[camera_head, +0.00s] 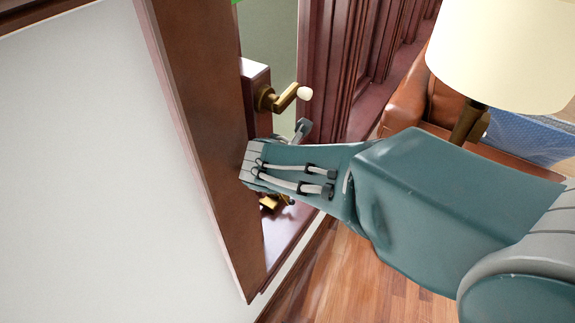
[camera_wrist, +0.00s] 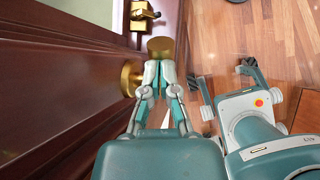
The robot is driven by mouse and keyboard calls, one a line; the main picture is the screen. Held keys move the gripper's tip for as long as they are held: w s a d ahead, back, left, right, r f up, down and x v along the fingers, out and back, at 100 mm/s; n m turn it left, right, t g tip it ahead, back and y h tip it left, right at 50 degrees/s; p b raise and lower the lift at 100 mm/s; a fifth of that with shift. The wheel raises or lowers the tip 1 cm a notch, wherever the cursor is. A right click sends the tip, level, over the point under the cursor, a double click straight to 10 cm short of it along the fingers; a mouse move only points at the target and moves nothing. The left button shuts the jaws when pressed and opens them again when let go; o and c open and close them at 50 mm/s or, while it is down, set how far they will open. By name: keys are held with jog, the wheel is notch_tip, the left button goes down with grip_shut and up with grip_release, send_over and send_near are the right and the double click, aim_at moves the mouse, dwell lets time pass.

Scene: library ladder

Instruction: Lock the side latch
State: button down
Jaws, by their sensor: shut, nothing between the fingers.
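In the wrist view my gripper (camera_wrist: 157,76) is shut and empty. Its fingertips are close to a brown-gold rounded piece (camera_wrist: 160,47), with a round brass fitting (camera_wrist: 129,77) on the dark wood just to their left. Whether the fingertips touch either is unclear. A brass latch-like fitting (camera_wrist: 144,16) with a dark knob sits farther off at the top. In the head view a brass crank (camera_head: 283,97) with a pale knob sticks out from a wooden block. Another brass piece (camera_head: 272,203) shows below my wrist. My fingertips are mostly hidden there. Which fitting is the side latch is unclear.
A dark wooden upright (camera_head: 200,120) stands close to the left of my wrist in the head view. A brown leather seat (camera_head: 412,92) and a lamp with a cream shade (camera_head: 505,50) are at the right. Wooden floor (camera_head: 335,275) shows below my arm.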

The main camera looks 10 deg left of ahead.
jog(key=shift+w+d+g, duration=0.1)
jog(key=shift+w+g, duration=0.1)
jog(key=shift+g, duration=0.1)
jog(key=shift+w+d+f, duration=0.25)
jog(key=shift+w+f, duration=0.05)
jog(key=shift+w, duration=0.25)
jog(key=shift+w+d+f, duration=0.15)
jog(key=shift+w+f, duration=0.25)
jog(key=shift+w, duration=0.05)
jog(key=shift+d+f, duration=0.1)
jog(key=shift+f, duration=0.05)
